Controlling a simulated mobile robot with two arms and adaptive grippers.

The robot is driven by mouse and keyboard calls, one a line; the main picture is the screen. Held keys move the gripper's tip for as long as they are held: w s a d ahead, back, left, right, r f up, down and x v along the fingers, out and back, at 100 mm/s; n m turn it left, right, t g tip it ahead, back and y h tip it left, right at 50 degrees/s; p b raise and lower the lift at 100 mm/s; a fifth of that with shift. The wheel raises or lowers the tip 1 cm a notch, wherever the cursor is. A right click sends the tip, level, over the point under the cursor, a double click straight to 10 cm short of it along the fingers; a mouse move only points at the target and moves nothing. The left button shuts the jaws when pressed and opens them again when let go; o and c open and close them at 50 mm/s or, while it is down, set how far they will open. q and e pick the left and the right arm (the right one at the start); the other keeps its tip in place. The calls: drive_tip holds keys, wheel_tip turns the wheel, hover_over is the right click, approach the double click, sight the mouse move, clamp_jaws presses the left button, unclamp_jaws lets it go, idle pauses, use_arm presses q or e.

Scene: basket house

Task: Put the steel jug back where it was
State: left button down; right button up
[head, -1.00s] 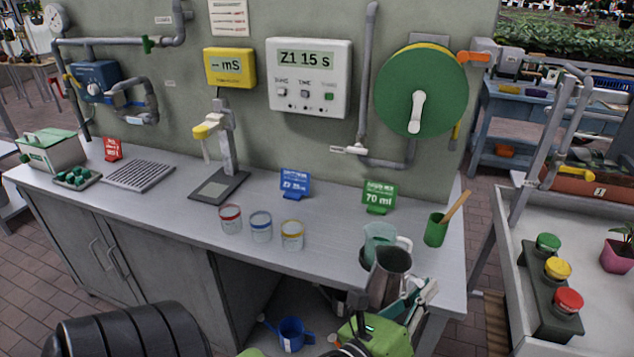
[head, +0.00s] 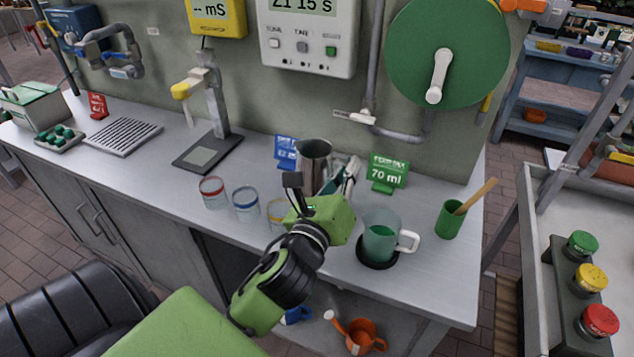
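The steel jug (head: 313,152) is upright over the bench, in front of the blue sign (head: 287,150). Its lower part is hidden behind my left gripper (head: 325,185). The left gripper is shut on the jug; its exact contact with the jug and whether the jug's base touches the bench are hidden. My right gripper is not in view.
A clear jug with green liquid (head: 380,238) stands on a black round pad (head: 377,262), right of my gripper. Several rimmed cups, including a blue one (head: 246,205), stand to the left. A green cup with a wooden stick (head: 450,220) stands near the bench's right end.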

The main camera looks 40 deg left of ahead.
use_arm(q)
drive_tip(key=w+a+f, duration=0.3)
drive_tip(key=w+a, duration=0.2)
drive_tip(key=w, duration=0.4)
drive_tip(key=shift+y, duration=0.4)
drive_tip(key=w+f, duration=0.1)
drive_tip(key=f, duration=0.2)
drive_tip(key=w+a+f, duration=0.1)
drive_tip(key=w+f, duration=0.1)
drive_tip(key=f, duration=0.1)
drive_tip(key=w+a+f, duration=0.1)
drive_tip(key=f, duration=0.2)
drive_tip(key=shift+w+b, duration=0.3)
drive_tip(key=shift+w, duration=0.05)
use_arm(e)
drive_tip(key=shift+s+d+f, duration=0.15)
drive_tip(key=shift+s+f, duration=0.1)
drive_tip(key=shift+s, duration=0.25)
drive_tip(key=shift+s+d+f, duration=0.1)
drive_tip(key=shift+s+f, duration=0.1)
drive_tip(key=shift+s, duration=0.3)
use_arm(q)
drive_tip(key=shift+a+f, duration=0.1)
drive_tip(key=shift+f, duration=0.15)
drive_tip(key=c, duration=2.3)
unclamp_jaws()
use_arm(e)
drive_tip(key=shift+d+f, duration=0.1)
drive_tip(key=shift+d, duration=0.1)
